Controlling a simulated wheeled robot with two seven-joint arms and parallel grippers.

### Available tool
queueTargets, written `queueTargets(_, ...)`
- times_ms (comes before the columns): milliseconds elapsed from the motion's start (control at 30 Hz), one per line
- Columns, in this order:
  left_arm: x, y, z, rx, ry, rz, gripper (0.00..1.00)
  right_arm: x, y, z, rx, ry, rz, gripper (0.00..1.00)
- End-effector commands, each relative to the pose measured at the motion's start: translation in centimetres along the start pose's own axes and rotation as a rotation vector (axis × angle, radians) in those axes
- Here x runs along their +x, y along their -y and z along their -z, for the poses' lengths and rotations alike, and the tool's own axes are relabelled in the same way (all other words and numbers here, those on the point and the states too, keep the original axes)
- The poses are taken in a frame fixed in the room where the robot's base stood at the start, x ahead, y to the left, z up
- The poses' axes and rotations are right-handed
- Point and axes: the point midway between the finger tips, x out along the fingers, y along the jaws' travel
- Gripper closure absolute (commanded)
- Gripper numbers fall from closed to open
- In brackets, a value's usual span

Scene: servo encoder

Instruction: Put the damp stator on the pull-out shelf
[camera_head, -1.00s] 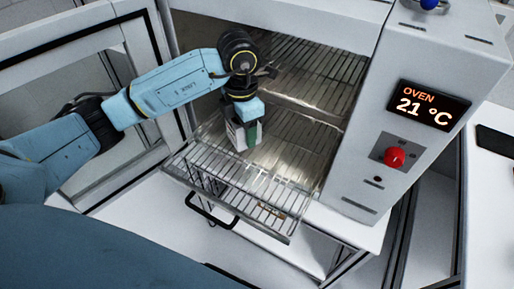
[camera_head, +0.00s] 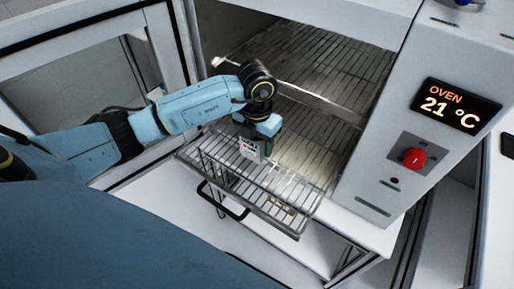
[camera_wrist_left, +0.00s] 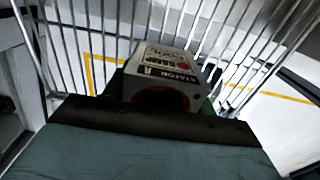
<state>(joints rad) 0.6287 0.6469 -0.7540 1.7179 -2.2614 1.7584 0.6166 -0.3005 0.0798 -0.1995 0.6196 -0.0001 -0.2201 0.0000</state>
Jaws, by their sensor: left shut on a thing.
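My left gripper (camera_head: 262,135) is shut on the damp stator (camera_head: 250,149), a small light-grey block with a printed label and a red mark. The stator is over the pull-out shelf (camera_head: 232,187), a wire rack drawn out of the oven. In the left wrist view the stator (camera_wrist_left: 165,72) shows its label and a dark round opening with a reddish edge, with the shelf bars (camera_wrist_left: 205,25) behind it. I cannot tell whether it touches the bars. My right gripper is not in view.
The oven (camera_head: 375,185) stands open, with a fixed rack above the pull-out shelf and a display reading 21 °C. A small brownish thing (camera_head: 284,207) lies at the shelf's front right. A black handle (camera_head: 222,205) hangs at the shelf's front.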

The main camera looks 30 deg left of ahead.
Motion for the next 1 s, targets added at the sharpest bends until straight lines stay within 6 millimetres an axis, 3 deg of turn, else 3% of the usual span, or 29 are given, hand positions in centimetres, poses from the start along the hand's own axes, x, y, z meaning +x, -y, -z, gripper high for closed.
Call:
queueTargets(200, 2.6, 0.0, 0.0, 0.000, -0.002, 0.000, 0.86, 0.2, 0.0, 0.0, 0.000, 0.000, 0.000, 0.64)
queueTargets(567, 3.0, 0.0, 0.0, 0.000, 0.000, 0.000, 0.86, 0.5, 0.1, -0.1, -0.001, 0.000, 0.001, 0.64)
queueTargets(600, 3.0, 0.0, 0.1, 0.000, -0.002, -0.001, 0.40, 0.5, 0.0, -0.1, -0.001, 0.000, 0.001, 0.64)
queueTargets(733, 3.0, 0.0, 0.1, 0.000, -0.003, 0.000, 0.23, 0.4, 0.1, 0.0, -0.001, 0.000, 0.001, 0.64)
queueTargets(1000, 2.9, 0.0, 0.1, 0.000, -0.002, 0.000, 0.22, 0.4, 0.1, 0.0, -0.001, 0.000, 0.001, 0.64)
